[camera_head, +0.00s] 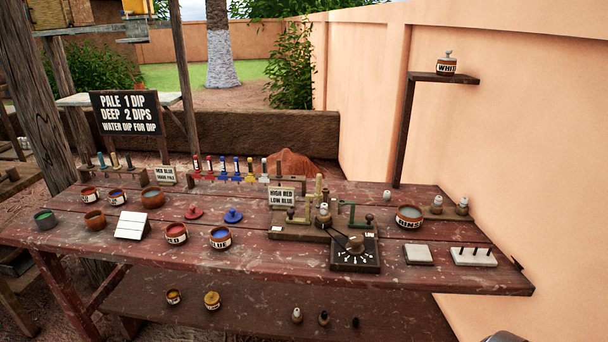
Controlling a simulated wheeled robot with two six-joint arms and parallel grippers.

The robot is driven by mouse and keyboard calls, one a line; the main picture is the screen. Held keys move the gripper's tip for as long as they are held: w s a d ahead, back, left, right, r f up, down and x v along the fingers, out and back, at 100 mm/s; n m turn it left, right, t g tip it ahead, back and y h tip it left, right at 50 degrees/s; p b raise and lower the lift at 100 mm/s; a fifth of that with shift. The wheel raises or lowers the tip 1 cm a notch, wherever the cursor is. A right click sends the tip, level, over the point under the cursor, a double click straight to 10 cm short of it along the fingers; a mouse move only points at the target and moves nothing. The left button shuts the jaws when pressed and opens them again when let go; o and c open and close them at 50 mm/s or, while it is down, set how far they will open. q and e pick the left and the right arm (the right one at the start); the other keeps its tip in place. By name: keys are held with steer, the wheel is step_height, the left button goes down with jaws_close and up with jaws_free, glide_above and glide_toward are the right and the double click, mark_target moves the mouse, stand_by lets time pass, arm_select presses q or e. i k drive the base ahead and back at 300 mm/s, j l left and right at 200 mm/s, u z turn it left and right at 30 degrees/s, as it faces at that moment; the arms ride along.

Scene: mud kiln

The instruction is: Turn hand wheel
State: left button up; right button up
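No plain spoked hand wheel stands out. A dark square dial plate (341,261) with white tick marks lies near the front edge of the table, right of centre. A round brownish knob (355,244) sits on it, and a thin dark lever reaches from it to the upper left. Behind it is a base with brass and green pipe fittings (322,205), which may hold a small wheel; this is too small to tell. Neither gripper shows. A grey rounded piece at the bottom edge, right of centre, may be part of my arm.
The red wooden table (275,262) holds several paint pots, brushes, a "RINSE" pot (409,218), a white block (418,254) and a pegged block (474,256). A wall and a shelf (444,77) bound the right.

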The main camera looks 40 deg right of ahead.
mark_target(355, 246)
steer(key=z, duration=0.4)
steer(key=l+z, duration=0.15)
steer(key=z, duration=0.25)
steer(key=i+z, duration=0.1)
steer(key=z, duration=0.25)
steer(key=l+z, duration=0.1)
steer(key=z, duration=0.3)
